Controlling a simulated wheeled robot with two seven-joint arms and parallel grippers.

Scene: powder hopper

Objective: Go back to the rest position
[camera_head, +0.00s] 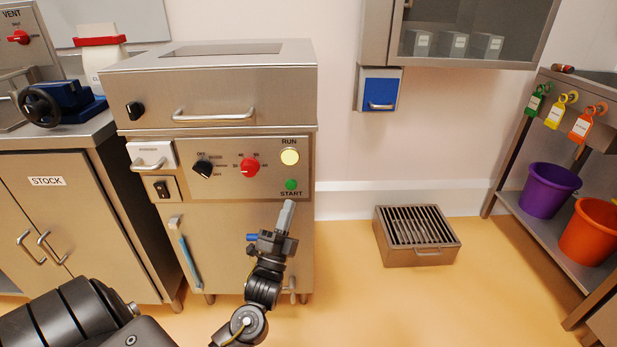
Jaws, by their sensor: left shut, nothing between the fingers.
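My left gripper (286,212) is in front of the stainless steel machine (240,245), with its fingers pointing up. Its fingers are shut with nothing between them. The fingertips are just below the green START button (291,185) in the picture. Whether they touch the panel cannot be told. The round RUN lamp (290,157) above is pale yellow. A red knob (250,167) and a black knob (203,170) are to the left on the panel. My right gripper is not in view.
A steel cabinet marked STOCK (75,215) stands left, with a blue clamp-like device (65,103) on top. A grated floor box (417,252) is right of the machine. A shelf rack at far right holds a purple bucket (550,190) and an orange bucket (592,232). The floor between is clear.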

